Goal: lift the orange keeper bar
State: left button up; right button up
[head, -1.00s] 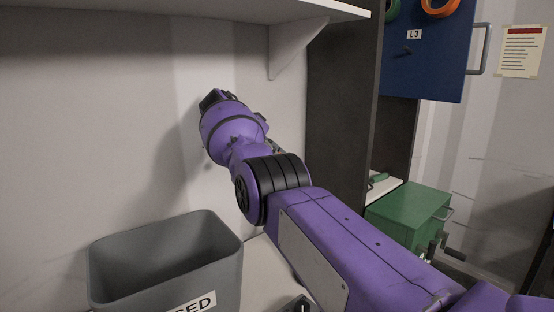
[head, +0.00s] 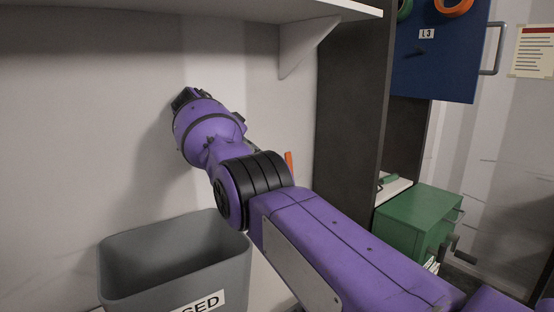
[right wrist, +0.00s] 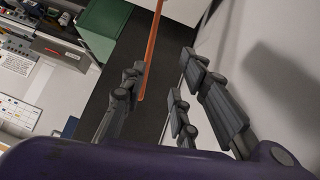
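The orange keeper bar (right wrist: 151,48) shows in the right wrist view as a long thin strip. It runs from the top edge down to beside the left-hand finger of my right gripper (right wrist: 160,80). That gripper's fingers are spread apart, with nothing clamped between them. The bar's lower end lies just inside the left-hand finger; I cannot tell whether they touch. In the head view, a short upright piece of the bar (head: 289,161) shows behind my purple right arm, which hides the rest and the right gripper's fingers. My left gripper is in neither view.
A grey bin (head: 240,262) with a partly visible label stands below my arm. A white shelf (head: 200,10) overhangs at the top, with its bracket (head: 302,45). A dark upright panel (head: 345,120), a blue panel (head: 435,60) and a green box (head: 415,222) stand to the right.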

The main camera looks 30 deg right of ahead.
jog(key=a, duration=0.4)
jog(key=shift+w, duration=0.15)
jog(key=shift+f, duration=0.1)
dwell(0.3)
